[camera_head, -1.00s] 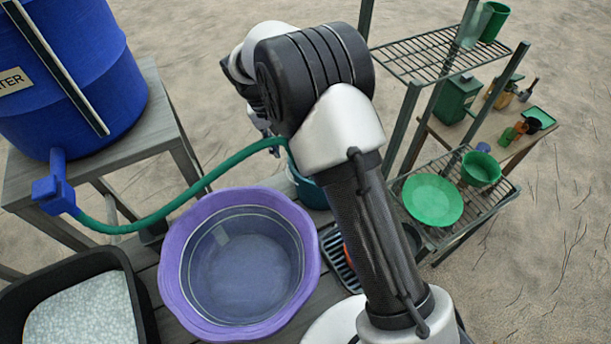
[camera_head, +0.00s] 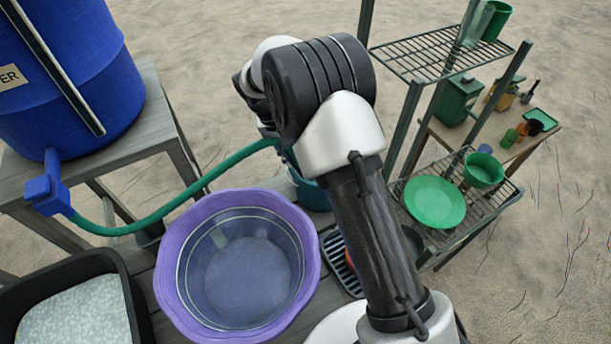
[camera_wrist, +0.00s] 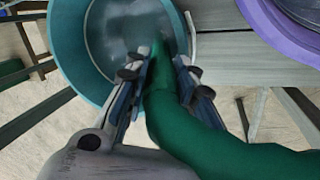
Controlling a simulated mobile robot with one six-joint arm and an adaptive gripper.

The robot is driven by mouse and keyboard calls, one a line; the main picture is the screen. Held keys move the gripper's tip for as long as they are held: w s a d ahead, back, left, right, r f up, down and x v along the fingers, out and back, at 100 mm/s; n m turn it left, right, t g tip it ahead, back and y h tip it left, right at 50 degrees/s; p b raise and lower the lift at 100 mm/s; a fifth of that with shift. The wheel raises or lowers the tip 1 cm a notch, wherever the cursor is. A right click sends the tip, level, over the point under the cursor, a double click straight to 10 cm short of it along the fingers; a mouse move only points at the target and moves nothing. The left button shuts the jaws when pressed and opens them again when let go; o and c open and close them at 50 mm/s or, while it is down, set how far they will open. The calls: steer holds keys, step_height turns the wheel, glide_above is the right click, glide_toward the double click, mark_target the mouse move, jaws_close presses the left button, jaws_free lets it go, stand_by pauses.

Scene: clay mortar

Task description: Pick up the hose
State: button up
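The green hose (camera_head: 152,222) runs from the blue tap (camera_head: 47,188) of the barrel, sags, then rises rightward behind the purple basin to my gripper. In the wrist view the hose (camera_wrist: 183,130) passes between the two fingers of my gripper (camera_wrist: 162,66). The fingers lie against both sides of it, and it looks held near its free end. The hose end is over the open mouth of a teal bucket (camera_wrist: 73,55). In the head view my arm hides the fingers, and the bucket (camera_head: 311,195) shows only partly behind it.
A purple basin (camera_head: 172,285) with a clear bowl inside stands on the dark bench. A black tub (camera_head: 118,265) of pale material is at lower left. The blue barrel (camera_head: 60,80) stands on a wooden stand. A metal rack (camera_head: 425,58) with green dishes is at right.

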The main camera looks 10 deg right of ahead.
jaws_close()
steer(key=shift+r, duration=0.15)
steer(key=d+r+p+v, duration=0.1)
steer(key=p+v, duration=0.6)
steer(key=v, duration=0.7)
steer(key=d+p+v, duration=0.4)
steer(key=p+v, duration=0.4)
steer(key=v, duration=0.7)
steer(key=shift+d+r, duration=0.35)
steer(key=shift+f, duration=0.1)
